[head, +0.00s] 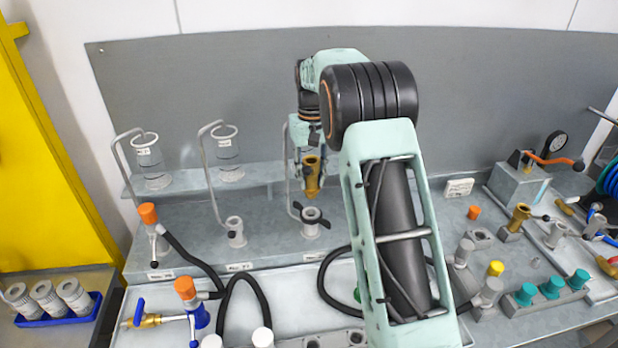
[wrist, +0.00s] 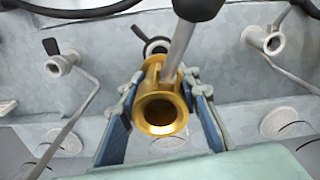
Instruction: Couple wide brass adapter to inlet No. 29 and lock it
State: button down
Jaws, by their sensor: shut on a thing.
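My gripper (head: 310,180) is shut on a wide brass adapter (head: 313,172) and holds it upright in the air. In the wrist view the adapter (wrist: 161,112) sits between the blue finger pads of my gripper (wrist: 163,95), its flared round mouth facing the camera. In the head view a grey inlet (head: 310,220) with dark lever arms stands just below the adapter, with a visible gap. An inlet (wrist: 155,47) partly shows behind the adapter in the wrist view. The inlet number labels are too small to read, so I cannot tell which is No. 29.
A plain inlet (head: 236,232) stands to the left, and an orange-capped fitting (head: 149,215) further left. Bent pipes with clear cups (head: 228,143) rise behind. A black hose (head: 335,290) curves in front. Another brass fitting (head: 519,217) and several caps are at right.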

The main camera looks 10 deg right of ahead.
aim_at(312, 192)
jog(key=shift+f+b, duration=1.75)
jog(key=shift+f, duration=0.5)
jog(key=shift+f, duration=0.15)
jog(key=shift+f, duration=0.2)
jog(key=shift+f, duration=0.25)
jog(key=shift+f+b, duration=0.55)
jog(key=shift+f, duration=0.45)
jog(key=shift+f, duration=0.35)
jog(key=c, duration=1.4)
grip_release()
